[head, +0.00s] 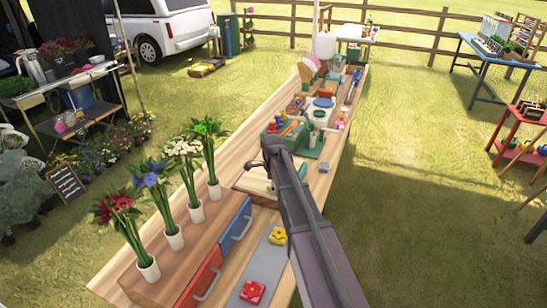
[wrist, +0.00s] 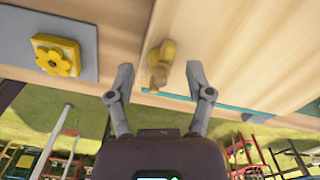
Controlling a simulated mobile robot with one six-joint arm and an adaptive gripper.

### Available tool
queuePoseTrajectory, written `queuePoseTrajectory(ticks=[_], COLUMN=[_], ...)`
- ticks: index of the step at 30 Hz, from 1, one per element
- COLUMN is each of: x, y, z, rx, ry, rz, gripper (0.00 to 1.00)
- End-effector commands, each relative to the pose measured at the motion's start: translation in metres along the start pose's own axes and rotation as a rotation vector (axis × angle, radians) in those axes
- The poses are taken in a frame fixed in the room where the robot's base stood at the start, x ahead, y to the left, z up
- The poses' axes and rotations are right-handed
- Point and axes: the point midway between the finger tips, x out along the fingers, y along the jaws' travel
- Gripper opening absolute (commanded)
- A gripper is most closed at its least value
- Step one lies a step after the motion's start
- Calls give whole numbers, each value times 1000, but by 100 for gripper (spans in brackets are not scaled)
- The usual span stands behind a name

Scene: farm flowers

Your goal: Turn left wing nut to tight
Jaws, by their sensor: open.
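A yellow wing nut (wrist: 160,62) sits on a pale wooden board (wrist: 240,45) in the wrist view, near the board's edge. It lies ahead of my gripper (wrist: 159,70), roughly between the two spread fingertips. The fingers are open and neither visibly touches it; the height gap is hard to tell. In the head view my arm reaches over the wooden counter, and my gripper (head: 262,164) is above the board (head: 251,184). The wing nut cannot be made out there, and no second wing nut is visible in either view.
A yellow flower block (wrist: 56,56) sits on a grey mat (wrist: 88,20) left of the fingers; a red block (head: 252,292) is on the same mat. Flower vases (head: 172,236) line the counter's left side. A green tray (head: 308,150) with small items lies beyond my gripper.

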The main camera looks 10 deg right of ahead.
Motion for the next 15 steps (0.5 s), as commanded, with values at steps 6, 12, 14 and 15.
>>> queuePoseTrajectory(ticks=[6, 12, 14, 15], x=[0, 0, 0, 0], y=[0, 0, 0, 0], z=[0, 0, 0, 0], rx=[-146, -283, -323, -350], ry=[0, 0, 0, 0], rz=[0, 0, 0, 0], gripper=[67, 67, 67, 67])
